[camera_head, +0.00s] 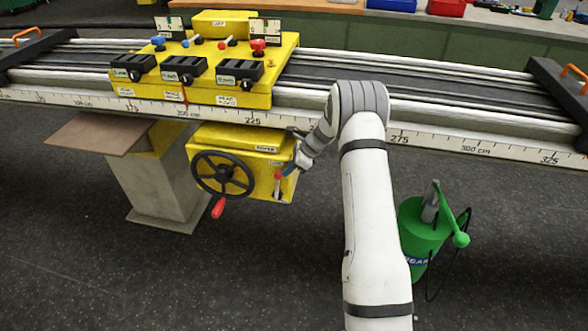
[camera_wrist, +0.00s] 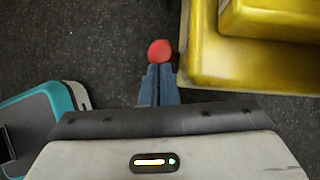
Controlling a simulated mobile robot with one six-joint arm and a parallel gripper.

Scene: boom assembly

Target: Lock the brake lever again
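The brake lever (camera_head: 278,183) stands on the right part of the front of the yellow drive box (camera_head: 236,141), a thin upright rod with a red knob. In the wrist view its red knob (camera_wrist: 160,51) sits right at my fingertips, beside the yellow housing. My gripper (camera_head: 288,170) reaches the lever from the right. Its blue fingers (camera_wrist: 159,75) are close together and appear shut on the lever at the knob. The knob hides the exact contact and most of the rod.
A black handwheel (camera_head: 222,175) with a red handle is left of the lever. The long rail with its scale (camera_head: 350,130) runs above the box. A green canister (camera_head: 423,235) with a hose stands on the floor at right. Open floor lies below.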

